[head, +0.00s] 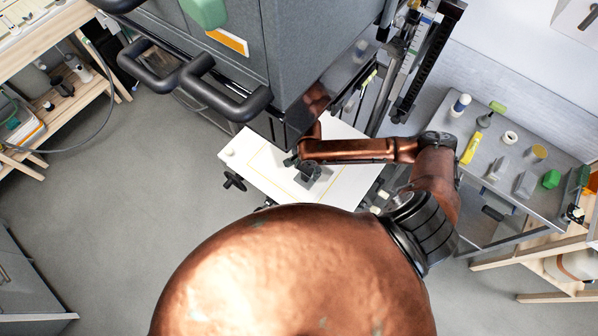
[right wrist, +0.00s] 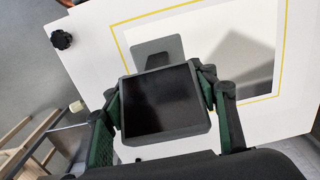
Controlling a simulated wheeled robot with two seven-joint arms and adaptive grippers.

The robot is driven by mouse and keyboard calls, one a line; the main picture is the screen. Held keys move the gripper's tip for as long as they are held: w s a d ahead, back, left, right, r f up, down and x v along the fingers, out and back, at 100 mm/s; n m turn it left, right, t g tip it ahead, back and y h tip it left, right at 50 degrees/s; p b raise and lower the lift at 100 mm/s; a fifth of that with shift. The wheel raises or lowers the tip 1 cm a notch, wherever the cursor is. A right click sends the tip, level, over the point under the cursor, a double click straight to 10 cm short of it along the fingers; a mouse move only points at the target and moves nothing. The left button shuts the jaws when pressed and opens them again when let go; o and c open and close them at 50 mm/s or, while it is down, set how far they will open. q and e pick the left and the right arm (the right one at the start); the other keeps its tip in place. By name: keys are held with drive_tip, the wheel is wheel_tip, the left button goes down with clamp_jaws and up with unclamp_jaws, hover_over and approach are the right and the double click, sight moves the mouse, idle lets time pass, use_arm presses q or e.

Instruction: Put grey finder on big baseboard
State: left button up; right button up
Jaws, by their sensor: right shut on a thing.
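The big baseboard (head: 238,154) is a white panel with a thin yellow rectangle on it. It also fills much of the right wrist view (right wrist: 296,110). The grey finder (head: 309,174) shows small over the baseboard's middle. In the right wrist view, the finder (right wrist: 165,102) has a dark square face and a grey plate beyond it. My right gripper (right wrist: 165,98) is shut on the finder, a finger on each side. The finder overlaps the yellow line's lower left part in the wrist view. I cannot tell if it touches the board. My left gripper is not in view.
The large grey enlarger housing (head: 225,50) with black handles (head: 222,95) hangs over the board's back. A black knob (head: 233,181) is at the board's left edge. A grey side table (head: 490,205) with several small items stands at the right. Wooden shelves (head: 75,110) are at the left.

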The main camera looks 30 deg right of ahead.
sight(299, 173)
drive_tip(key=w+f, duration=0.2)
drive_tip(key=f, duration=0.1)
drive_tip(key=shift+w+a+f, duration=0.2)
drive_tip(key=shift+w+a, duration=0.15)
drive_tip(key=shift+a, duration=0.05)
drive_tip(key=shift+w+a+f, duration=0.15)
drive_tip(key=shift+w+f, duration=0.3)
drive_tip(key=shift+f, duration=0.15)
wheel_tip(299, 173, down, 3)
drive_tip(key=shift+r, duration=0.1)
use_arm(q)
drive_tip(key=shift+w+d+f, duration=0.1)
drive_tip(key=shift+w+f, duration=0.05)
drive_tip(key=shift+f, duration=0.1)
use_arm(e)
drive_tip(key=shift+s, duration=0.1)
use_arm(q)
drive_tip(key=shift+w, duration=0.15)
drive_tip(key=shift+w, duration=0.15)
use_arm(e)
drive_tip(key=o, duration=1.8)
wheel_tip(299, 173, up, 12)
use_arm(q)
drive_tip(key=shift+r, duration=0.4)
